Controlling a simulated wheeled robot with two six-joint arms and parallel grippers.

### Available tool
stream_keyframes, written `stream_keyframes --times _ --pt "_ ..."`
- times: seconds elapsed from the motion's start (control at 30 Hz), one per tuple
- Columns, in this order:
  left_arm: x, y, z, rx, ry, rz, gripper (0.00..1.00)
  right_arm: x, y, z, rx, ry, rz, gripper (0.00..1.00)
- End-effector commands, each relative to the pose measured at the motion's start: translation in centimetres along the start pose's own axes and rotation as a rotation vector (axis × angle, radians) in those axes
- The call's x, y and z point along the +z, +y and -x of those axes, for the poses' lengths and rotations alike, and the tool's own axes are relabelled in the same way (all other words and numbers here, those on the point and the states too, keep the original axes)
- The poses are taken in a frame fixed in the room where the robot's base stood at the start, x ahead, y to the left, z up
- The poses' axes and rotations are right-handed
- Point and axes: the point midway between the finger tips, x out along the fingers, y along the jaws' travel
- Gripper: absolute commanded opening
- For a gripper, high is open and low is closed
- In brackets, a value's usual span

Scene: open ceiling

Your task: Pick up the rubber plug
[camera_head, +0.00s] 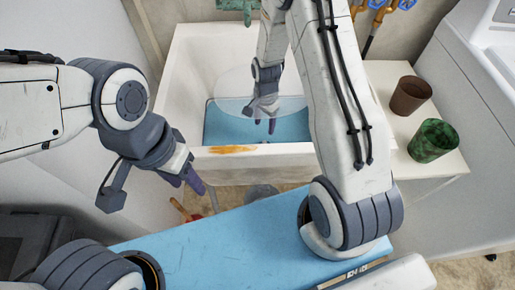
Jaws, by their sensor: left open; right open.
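I cannot make out a rubber plug for certain in the head view. A white basin (185,75) stands ahead with a blue layer (225,125) in its bottom. My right gripper (263,122) reaches down into the basin above the blue layer, its fingers apart and nothing visible between them. My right arm hides part of the basin's right side. My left gripper (188,181) is outside the basin, in front of its near left corner, open and empty.
An orange-brown stain (232,149) marks the basin's near rim. A brown cup (410,95) and a green mottled cup (433,140) stand on a white side table (398,160) at the right. A grey round object (262,191) is low in front of the basin. A white cabinet-like unit (465,120) stands far right.

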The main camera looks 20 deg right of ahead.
Motion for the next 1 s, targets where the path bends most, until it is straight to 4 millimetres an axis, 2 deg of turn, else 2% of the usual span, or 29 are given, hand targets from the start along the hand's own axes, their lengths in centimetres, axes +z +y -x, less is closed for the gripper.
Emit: stream_keyframes --times 0.1,0.37,0.63,0.97,1.0 --pt "0.0 0.0 -0.1 0.000 0.000 0.000 0.50 0.1 0.1 -2.0 0.003 -0.002 0.003 0.61" --pt "0.0 0.0 -0.1 0.000 0.000 0.000 0.50 0.2 0.3 -4.2 0.003 -0.002 0.003 0.61" --pt "0.0 0.0 0.1 0.000 0.000 0.000 0.50 0.4 0.9 -8.0 0.003 -0.002 0.003 0.61" --pt "0.0 0.0 0.0 0.000 0.000 0.000 0.50 0.4 0.8 -8.7 0.001 -0.001 0.004 0.61" --pt "0.0 0.0 0.0 0.000 0.000 0.000 0.50 0.4 0.8 -8.7 0.001 -0.001 0.004 0.46"
